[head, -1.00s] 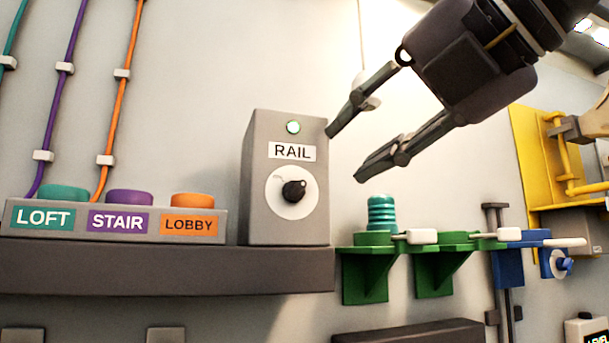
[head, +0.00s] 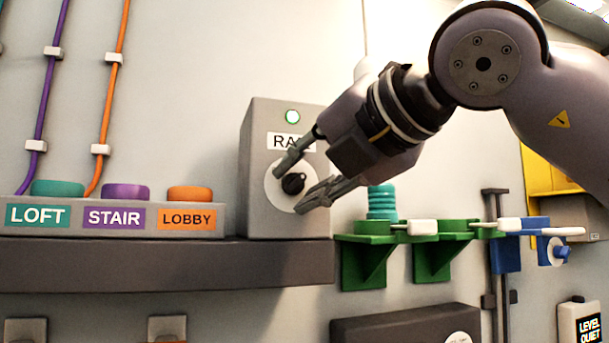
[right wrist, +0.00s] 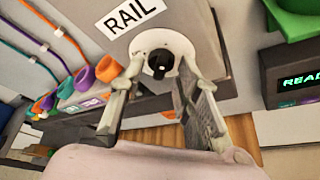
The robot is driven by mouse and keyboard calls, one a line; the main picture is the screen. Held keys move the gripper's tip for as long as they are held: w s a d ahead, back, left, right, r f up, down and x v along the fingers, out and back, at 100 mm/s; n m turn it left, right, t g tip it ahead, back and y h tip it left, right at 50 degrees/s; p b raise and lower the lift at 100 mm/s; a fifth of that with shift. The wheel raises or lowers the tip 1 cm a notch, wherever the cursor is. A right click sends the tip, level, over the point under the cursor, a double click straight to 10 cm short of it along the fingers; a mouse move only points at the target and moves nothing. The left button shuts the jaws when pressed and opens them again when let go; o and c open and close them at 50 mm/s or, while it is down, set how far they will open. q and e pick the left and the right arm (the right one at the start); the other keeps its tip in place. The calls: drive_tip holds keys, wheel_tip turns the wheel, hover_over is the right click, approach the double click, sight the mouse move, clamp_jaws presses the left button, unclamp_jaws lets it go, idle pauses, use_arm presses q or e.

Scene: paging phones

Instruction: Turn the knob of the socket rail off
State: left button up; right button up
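My left gripper is not in view.
A block with LOFT, STAIR and LOBBY labels (head: 110,219) stands left of the box on the shelf (head: 165,265). Green brackets (head: 364,262) with a teal ribbed piece (head: 382,202) are on the wall to the right, close below my right arm.

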clamp_jaws()
drive_tip(key=shift+n, duration=0.3)
drive_tip(key=shift+a+n+h, duration=0.1)
drive_tip(key=shift+n+h, duration=0.6)
drive_tip(key=shift+n, duration=0.3)
drive_tip(key=shift+a+r+n+h, duration=0.1)
drive_tip(key=shift+n+h, duration=0.9)
drive_tip(key=shift+n, duration=0.2)
drive_tip(key=n+t+h, duration=0.1)
drive_tip(key=n+h, duration=0.1)
drive_tip(key=n, duration=0.1)
drive_tip(key=shift+n+p, duration=0.3)
drive_tip(key=n+t+h, duration=0.1)
drive_tip(key=n+h, duration=0.1)
drive_tip(key=n, duration=0.1)
drive_tip(key=shift+a+n+t, duration=0.1)
drive_tip(key=shift+n+t, duration=0.2)
drive_tip(key=shift+h, duration=0.3)
